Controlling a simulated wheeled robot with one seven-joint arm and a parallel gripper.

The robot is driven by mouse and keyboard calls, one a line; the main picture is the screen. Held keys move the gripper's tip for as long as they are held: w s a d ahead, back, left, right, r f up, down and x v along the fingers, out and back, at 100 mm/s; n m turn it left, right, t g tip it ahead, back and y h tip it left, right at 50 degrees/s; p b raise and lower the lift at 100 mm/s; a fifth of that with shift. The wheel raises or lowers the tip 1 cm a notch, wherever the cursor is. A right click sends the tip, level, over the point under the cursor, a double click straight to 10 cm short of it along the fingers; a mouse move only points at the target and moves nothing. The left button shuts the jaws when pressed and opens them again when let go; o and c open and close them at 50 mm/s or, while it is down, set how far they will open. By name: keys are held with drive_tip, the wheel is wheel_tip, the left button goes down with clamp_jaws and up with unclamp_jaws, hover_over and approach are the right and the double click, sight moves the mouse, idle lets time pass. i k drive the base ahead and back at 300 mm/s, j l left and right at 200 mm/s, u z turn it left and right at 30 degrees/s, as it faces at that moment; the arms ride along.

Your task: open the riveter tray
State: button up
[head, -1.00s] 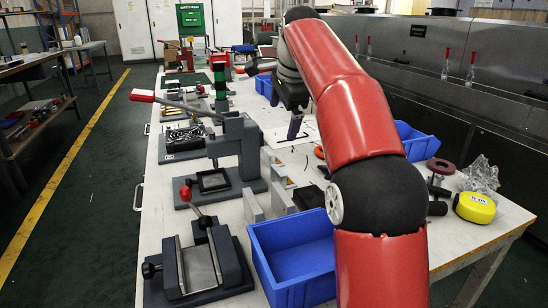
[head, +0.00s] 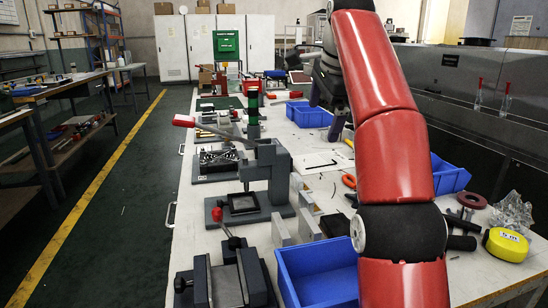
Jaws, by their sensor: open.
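A grey lever press with a red-tipped handle (head: 268,165) stands on the white workbench, left of my arm. It may be the riveter. A dark square tray-like frame (head: 241,204) lies on its base below the ram. I cannot tell which part is the riveter tray. Handles show on the bench's left edge, one near (head: 171,214) and one farther back (head: 182,149). My gripper (head: 337,128) hangs over the bench beyond the press and to its right. It is open, with nothing seen in it; my arm hides part of it.
A blue bin (head: 318,275) and a grey vise-like fixture (head: 228,284) stand at the front. Metal blocks (head: 308,228) stand between bin and press. The floor (head: 115,225) left of the bench is clear.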

sight(242, 203)
drive_tip(key=k, duration=0.9)
